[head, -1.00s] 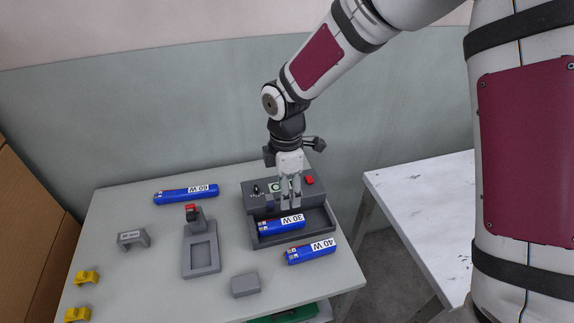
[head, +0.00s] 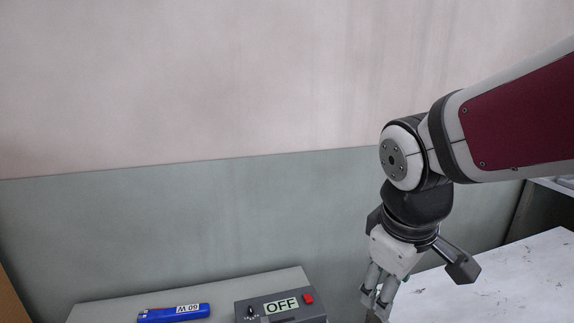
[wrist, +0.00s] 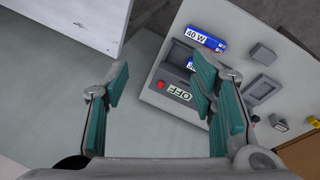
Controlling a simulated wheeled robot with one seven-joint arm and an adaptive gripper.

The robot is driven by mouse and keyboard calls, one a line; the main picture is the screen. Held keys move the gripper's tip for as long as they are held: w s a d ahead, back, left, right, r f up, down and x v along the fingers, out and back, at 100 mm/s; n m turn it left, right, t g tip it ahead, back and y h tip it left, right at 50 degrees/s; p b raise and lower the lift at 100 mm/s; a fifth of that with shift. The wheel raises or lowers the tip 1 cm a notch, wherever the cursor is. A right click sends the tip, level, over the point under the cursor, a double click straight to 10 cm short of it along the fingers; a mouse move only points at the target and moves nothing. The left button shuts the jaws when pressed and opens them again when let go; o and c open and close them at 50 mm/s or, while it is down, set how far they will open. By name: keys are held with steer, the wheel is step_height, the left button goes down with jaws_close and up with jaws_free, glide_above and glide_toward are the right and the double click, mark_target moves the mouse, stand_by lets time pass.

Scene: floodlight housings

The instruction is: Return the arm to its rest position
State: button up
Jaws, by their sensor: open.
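My gripper (head: 377,300) hangs from my bent arm at the right of the head view, pointing down, beside the workbench and near the white table. In the wrist view its two teal-padded fingers are spread apart (wrist: 160,85), with nothing between them. The grey control box (head: 282,308) with a screen reading OFF and a red button stands to the left of the gripper. It also shows in the wrist view (wrist: 172,82), beyond the fingers.
A white table (head: 500,285) stands at right.

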steer(key=s+d+r+m+t+y, duration=0.1)
steer(key=s+d+r+m, duration=0.1)
steer(key=s+d+m, duration=0.2)
steer(key=shift+s+r+m+t, duration=0.4)
steer(key=shift+s+m, duration=1.5)
steer(key=shift+s, duration=1.55)
